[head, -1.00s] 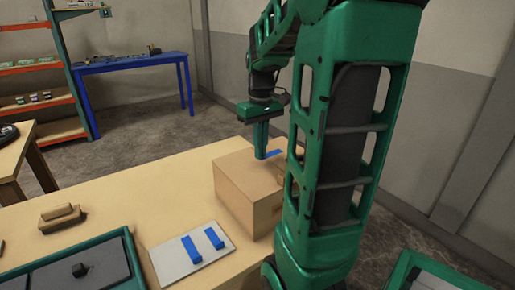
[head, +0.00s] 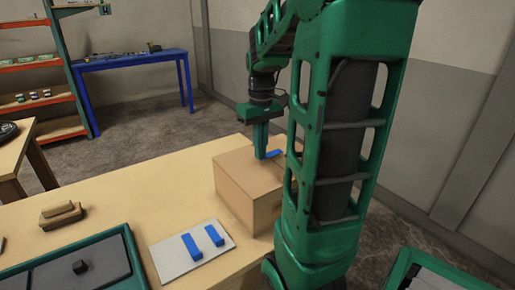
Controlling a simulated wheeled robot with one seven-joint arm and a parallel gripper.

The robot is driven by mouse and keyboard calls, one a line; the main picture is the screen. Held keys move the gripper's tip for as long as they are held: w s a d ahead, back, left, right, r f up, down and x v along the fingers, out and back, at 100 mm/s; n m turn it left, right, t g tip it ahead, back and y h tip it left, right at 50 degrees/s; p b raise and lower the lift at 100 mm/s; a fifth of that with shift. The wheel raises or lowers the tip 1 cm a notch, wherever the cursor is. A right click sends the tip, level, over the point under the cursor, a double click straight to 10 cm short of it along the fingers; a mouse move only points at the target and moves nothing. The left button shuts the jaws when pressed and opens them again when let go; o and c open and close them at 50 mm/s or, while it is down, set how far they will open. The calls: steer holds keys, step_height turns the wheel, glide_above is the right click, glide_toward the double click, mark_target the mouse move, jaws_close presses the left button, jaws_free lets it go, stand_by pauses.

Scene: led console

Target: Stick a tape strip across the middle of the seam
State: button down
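A brown cardboard box (head: 240,189) stands on the near-right part of the wooden table. A blue tape strip (head: 273,154) shows at its top face, beside my fingertips. My gripper (head: 261,156) points straight down at the box top, and its tips meet the left end of this strip. The fingers look like one narrow block from here, so I cannot tell whether they grip the strip. My arm hides the box's right part, and I cannot make out the seam. Two more blue strips, left (head: 192,246) and right (head: 214,236), lie on a pale plate (head: 172,262).
A wooden block-like tool (head: 62,215) lies at the left of the table (head: 130,200). A green-framed console (head: 85,265) fills the front left. A blue bench (head: 130,66) and orange shelves (head: 40,63) stand behind. The table between block and box is clear.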

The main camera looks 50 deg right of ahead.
steer(key=shift+f, duration=0.85)
stand_by(0.9)
steer(key=c, duration=1.9)
jaws_free()
steer(key=shift+r, duration=0.15)
step_height(320, 180, up, 10)
steer(key=shift+r, duration=0.25)
